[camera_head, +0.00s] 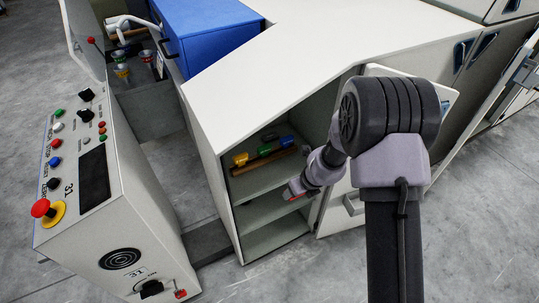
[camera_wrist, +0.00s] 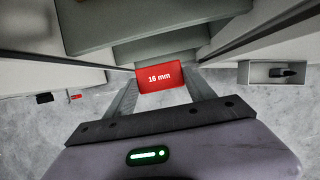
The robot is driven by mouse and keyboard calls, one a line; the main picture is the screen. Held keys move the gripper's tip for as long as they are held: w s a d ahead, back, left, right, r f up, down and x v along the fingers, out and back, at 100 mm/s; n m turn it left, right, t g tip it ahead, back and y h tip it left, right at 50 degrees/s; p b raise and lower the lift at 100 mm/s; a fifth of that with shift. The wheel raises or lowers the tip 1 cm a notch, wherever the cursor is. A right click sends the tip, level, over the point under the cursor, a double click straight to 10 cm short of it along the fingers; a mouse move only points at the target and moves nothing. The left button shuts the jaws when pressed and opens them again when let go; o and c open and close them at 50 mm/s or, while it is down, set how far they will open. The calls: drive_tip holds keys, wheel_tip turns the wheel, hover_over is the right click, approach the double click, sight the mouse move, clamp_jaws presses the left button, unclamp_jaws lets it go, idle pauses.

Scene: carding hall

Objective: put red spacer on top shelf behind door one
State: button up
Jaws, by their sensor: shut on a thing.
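The red spacer (camera_wrist: 160,77), marked "16 mm", sits between the two fingers of my gripper (camera_wrist: 160,92) in the wrist view. My gripper is shut on it. The cabinet's top shelf (camera_head: 245,187) carries a brown strip with yellow, blue and green pieces. A lower shelf (camera_head: 258,212) looks empty. The open cabinet door (camera_head: 336,217) stands right of the opening, partly hidden by my arm.
A control panel (camera_head: 112,205) with a red stop button stands at the left. A blue box (camera_head: 208,38) and a bay with several coloured bobbin-like items (camera_head: 121,71) lie behind. The white cabinet top (camera_head: 265,75) is clear. More cabinet doors (camera_head: 480,62) stand at the right.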

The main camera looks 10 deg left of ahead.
drive_tip(key=w+a+p, duration=0.1)
drive_tip(key=w+a, duration=0.1)
drive_tip(key=w, duration=0.1)
drive_tip(key=w+a+p, duration=0.2)
drive_tip(key=w+a, duration=0.1)
drive_tip(key=w, duration=0.1)
drive_tip(key=w+a+p, duration=0.2)
drive_tip(key=w+a, duration=0.1)
drive_tip(key=w, duration=0.1)
drive_tip(key=shift+w+a+f, duration=0.1)
drive_tip(key=shift+w+f, duration=0.05)
drive_tip(key=shift+w, duration=0.1)
drive_tip(key=shift+w+a, duration=0.15)
drive_tip(key=shift+w, duration=0.2)
drive_tip(key=shift+f+b, duration=1.55)
drive_tip(key=shift+f, duration=0.7)
drive_tip(key=o, duration=1.6)
drive_tip(key=shift+c, duration=0.2)
drive_tip(key=shift+r, duration=0.15)
